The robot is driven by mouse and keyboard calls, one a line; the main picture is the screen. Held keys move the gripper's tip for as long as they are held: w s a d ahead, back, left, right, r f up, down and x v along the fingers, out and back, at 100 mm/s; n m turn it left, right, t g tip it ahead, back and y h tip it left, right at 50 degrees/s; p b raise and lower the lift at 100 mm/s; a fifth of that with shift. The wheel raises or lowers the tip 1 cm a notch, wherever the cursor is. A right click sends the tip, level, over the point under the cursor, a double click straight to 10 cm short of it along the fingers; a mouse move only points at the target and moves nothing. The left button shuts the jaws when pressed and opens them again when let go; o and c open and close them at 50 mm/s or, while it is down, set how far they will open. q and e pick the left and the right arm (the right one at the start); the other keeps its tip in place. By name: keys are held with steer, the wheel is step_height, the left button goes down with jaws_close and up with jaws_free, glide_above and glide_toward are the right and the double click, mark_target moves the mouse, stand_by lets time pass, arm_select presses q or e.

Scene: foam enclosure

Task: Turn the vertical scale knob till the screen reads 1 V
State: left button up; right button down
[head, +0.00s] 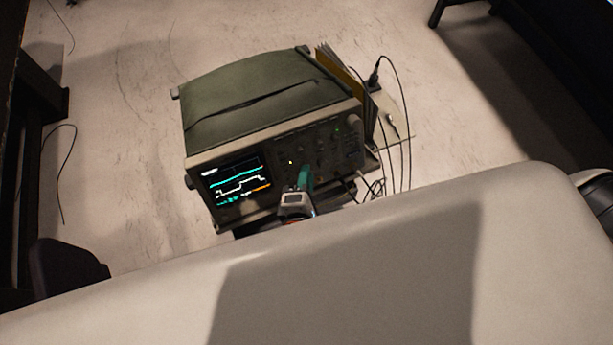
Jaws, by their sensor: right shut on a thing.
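The oscilloscope (255,105), a grey-green box, stands with its front panel facing me. Its lit screen (238,182) shows cyan, white and orange traces; the readout text is too small to read. Knobs and buttons fill the panel (322,145) right of the screen. My right gripper (305,179), with teal fingertips, is at the lower middle of this panel, just right of the screen. It is shut on a small part there, apparently a knob, which the fingers hide. I cannot read any label beside it. My left gripper is not in view.
Yellow-edged folders or boards (340,72) stand against the oscilloscope's right side. Black cables (401,125) hang and loop at its right. A pale, large surface fills the lower picture and hides what lies below. Bare, scuffed floor (120,130) shows at left.

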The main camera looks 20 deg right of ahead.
steer(key=shift+m+g+p, duration=0.4)
steer(key=shift+m+g, duration=0.2)
steer(key=shift+m, duration=0.7)
steer(key=c, duration=1.3)
jaws_free()
steer(key=shift+r, duration=0.1)
